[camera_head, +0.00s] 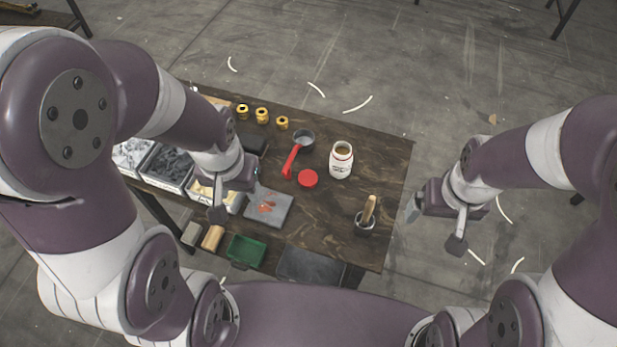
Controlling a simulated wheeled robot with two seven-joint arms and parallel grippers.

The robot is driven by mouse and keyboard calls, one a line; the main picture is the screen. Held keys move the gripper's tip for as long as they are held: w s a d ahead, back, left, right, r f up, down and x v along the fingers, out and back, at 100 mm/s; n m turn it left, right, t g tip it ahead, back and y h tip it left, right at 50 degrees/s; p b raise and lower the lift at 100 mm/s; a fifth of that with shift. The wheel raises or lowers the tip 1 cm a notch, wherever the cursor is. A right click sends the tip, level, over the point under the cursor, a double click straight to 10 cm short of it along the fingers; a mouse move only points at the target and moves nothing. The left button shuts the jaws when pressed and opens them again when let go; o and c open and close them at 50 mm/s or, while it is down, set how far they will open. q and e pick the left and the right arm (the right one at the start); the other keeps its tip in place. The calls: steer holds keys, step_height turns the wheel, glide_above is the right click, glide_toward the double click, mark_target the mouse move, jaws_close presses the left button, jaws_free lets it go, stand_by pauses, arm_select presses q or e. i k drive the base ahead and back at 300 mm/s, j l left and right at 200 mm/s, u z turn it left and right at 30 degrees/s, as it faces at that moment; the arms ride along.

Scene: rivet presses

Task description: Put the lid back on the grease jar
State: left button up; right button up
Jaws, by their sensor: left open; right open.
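The grease jar (341,161) is white with a red rim and dark print. It stands upright and open on the dark wooden table, with brownish content visible at its mouth. The red round lid (308,178) lies flat on the table, just left of and nearer than the jar, apart from it. My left gripper (222,204) is open and empty above the table's left part, left of the lid. My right gripper (432,228) is open and empty beyond the table's right edge, right of the jar.
A dark cup with a wooden-handled brush (366,219) stands near the right front. A grey mat (268,207), brass fittings (262,114) and bins (166,166) occupy the left. The table right of the jar is clear.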

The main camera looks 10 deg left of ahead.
mark_target(341, 160)
steer(key=j+z, duration=0.35)
steer(key=z, duration=0.15)
steer(key=k+j+z, duration=0.2)
steer(key=z, duration=0.25)
steer(key=k+j+z, duration=0.15)
steer(key=j+z, duration=0.15)
steer(key=z, duration=0.2)
